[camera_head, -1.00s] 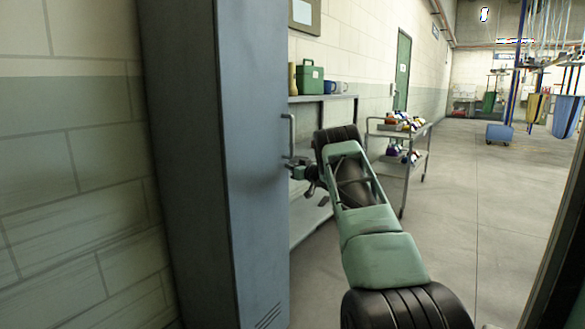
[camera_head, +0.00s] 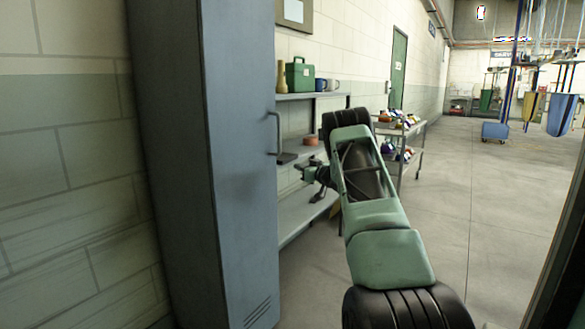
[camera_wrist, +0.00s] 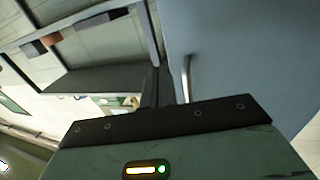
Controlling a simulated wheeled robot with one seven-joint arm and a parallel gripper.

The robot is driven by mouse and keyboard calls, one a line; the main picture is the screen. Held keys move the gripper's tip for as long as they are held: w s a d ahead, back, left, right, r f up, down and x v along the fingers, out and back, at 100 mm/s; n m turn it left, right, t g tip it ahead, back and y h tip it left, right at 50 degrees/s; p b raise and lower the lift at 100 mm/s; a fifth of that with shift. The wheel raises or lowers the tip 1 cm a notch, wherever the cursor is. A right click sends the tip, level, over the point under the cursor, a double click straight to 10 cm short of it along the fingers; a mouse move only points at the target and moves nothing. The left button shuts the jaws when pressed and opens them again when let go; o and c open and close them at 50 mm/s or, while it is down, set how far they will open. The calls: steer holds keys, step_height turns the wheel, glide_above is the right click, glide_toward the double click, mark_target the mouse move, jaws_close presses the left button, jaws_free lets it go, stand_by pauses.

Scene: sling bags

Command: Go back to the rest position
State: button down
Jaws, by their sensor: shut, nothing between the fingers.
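My gripper (camera_head: 304,171) is shut and empty in the head view, at the end of my green and black arm. It is in front of the shelf unit, to the right of the grey-blue locker's handle (camera_head: 275,134) and apart from it. The tall locker (camera_head: 225,150) stands at the left with its door face toward the right. In the wrist view the locker handle (camera_wrist: 186,78) shows just right of the dark gripper fingers (camera_wrist: 154,88). The wrist body hides part of the gripper.
The shelf unit (camera_head: 300,215) holds a green case (camera_head: 299,75), mugs and a reddish round item (camera_head: 310,140). A cart (camera_head: 408,160) with several colourful items stands beyond my arm. The floor (camera_head: 490,220) to the right is clear. Bags hang at the far right.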

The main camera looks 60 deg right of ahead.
steer(key=v, duration=0.3)
steer(key=shift+s+d, duration=0.4)
